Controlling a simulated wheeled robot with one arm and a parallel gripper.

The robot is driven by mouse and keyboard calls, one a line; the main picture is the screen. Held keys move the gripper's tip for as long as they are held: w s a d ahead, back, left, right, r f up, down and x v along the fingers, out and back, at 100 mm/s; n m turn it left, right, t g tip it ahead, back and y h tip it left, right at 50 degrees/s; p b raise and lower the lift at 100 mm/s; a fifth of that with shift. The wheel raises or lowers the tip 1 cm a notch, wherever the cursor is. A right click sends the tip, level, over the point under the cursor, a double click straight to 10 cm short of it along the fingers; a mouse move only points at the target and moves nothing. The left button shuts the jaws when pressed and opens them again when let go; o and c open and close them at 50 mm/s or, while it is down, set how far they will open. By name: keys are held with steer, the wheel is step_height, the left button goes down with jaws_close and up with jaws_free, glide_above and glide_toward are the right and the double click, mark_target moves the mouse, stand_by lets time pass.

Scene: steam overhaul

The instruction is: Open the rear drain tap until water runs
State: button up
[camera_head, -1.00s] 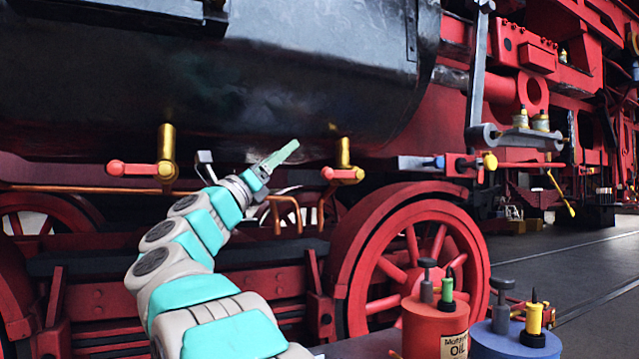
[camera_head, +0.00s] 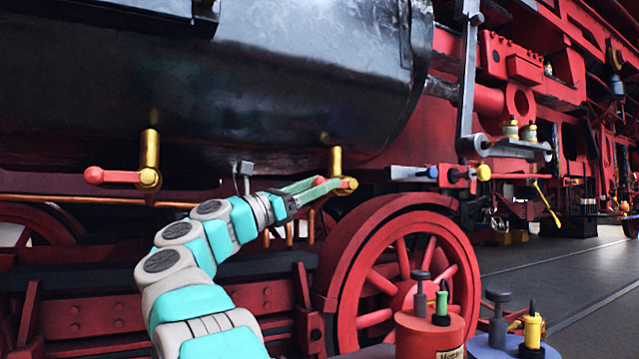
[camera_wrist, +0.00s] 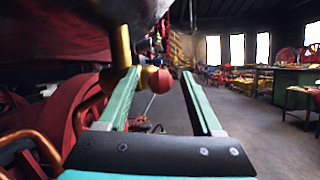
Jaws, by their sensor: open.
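Two brass drain taps hang under the dark cylinder, one at left (camera_head: 149,155) with its red handle (camera_head: 110,176) pointing left, one at right (camera_head: 335,160). I cannot tell from the pictures which is the rear one. My gripper (camera_head: 318,187) is at the right tap, its green fingers partly hiding that tap's handle. In the wrist view, the right tap's red handle knob (camera_wrist: 160,82) shows between the open fingers (camera_wrist: 162,90), close to the left finger. The brass tap body (camera_wrist: 122,48) stands above the left finger. No water shows at either tap.
A red spoked wheel (camera_head: 398,280) is below and right of the tap. Copper pipes (camera_wrist: 42,150) run at lower left in the wrist view. Open floor (camera_head: 560,270) lies to the right.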

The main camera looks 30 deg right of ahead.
steer(key=shift+d+r, duration=0.1)
steer(key=shift+d, duration=0.1)
steer(key=shift+c, duration=0.2)
jaws_close()
stand_by(1.2)
